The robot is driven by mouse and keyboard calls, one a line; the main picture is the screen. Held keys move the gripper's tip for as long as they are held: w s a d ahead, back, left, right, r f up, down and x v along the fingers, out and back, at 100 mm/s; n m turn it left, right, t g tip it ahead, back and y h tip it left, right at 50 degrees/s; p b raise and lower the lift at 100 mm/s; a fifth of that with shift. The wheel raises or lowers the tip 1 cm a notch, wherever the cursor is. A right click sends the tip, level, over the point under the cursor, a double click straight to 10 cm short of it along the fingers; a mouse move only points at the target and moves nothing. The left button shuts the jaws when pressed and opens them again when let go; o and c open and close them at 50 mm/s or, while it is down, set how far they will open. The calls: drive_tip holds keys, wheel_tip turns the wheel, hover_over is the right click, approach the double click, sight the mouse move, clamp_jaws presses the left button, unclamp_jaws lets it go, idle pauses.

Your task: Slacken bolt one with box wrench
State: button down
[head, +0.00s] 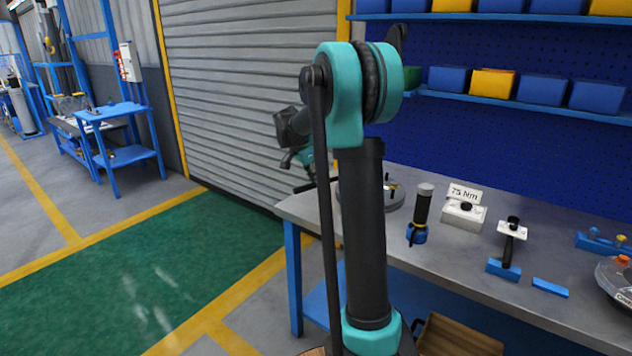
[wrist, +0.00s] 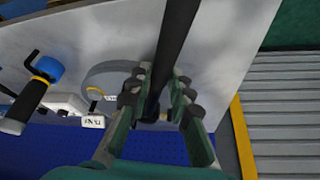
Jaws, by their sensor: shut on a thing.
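In the wrist view the shell (wrist: 98,76) curves left of the fingers. A small yellow-ringed bolt (wrist: 95,92) shows by it. I cannot tell which is bolt one, or whether the wrench touches a bolt.
On the bench (head: 455,260), right of the shell, stand a black-and-blue tool (head: 420,215), a white block (head: 464,215) with a "75 Nm" sign (head: 465,193), and a dark tool in a blue holder (head: 504,268). Green floor (head: 130,280) lies open at left.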

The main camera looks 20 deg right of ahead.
drive_tip(key=shift+f, duration=1.35)
drive_tip(key=shift+s+d, duration=0.1)
drive_tip(key=shift+s, duration=0.05)
drive_tip(key=s+d+n+t+y, duration=0.2)
drive_tip(key=s+d+n, duration=0.4)
drive_tip(key=n, duration=0.3)
drive_tip(key=shift+s+d+f+t, duration=0.15)
drive_tip(key=shift+s+d+t, duration=0.2)
drive_tip(key=shift+s, duration=0.5)
idle(0.5)
drive_tip(key=shift+a, duration=0.1)
idle(0.4)
wheel_tip(320, 180, up, 6)
idle(1.0)
idle(0.5)
